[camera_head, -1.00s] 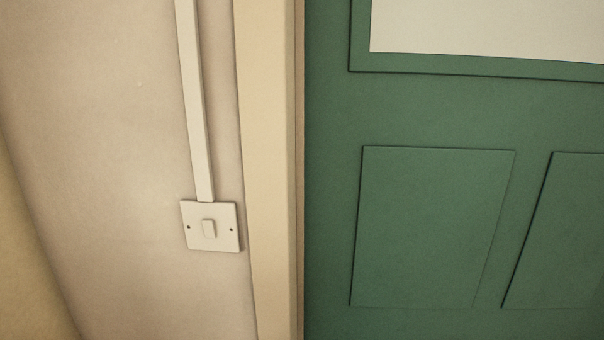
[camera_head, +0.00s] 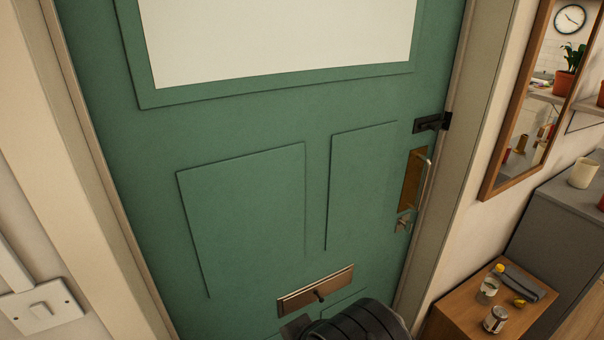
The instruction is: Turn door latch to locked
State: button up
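A green panelled door (camera_head: 240,140) with a pale window at the top fills the middle of the head view; it looks closed in its frame. On its right edge is a black latch (camera_head: 430,123) at the frame. Below it is a brass plate with a pull handle (camera_head: 413,180), and under that a small metal turn piece (camera_head: 404,222). Whether the latch is locked is too small to tell. A dark rounded part, likely my arm, shows at the bottom centre, in front of the door's lower part. My gripper's fingers are not visible.
A brass letter plate (camera_head: 316,290) sits low on the door. At right, a wooden stand (camera_head: 455,318) holds jars and small items beside a grey cabinet (camera_head: 560,215). A wood-framed mirror (camera_head: 520,110) hangs right of the door. A light switch (camera_head: 42,308) is at lower left.

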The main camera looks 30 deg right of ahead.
aim_at(409, 225)
jog(key=z, duration=1.9)
jog(key=i+j+u, duration=0.1)
jog(key=i+u, duration=0.15)
jog(key=i, duration=0.5)
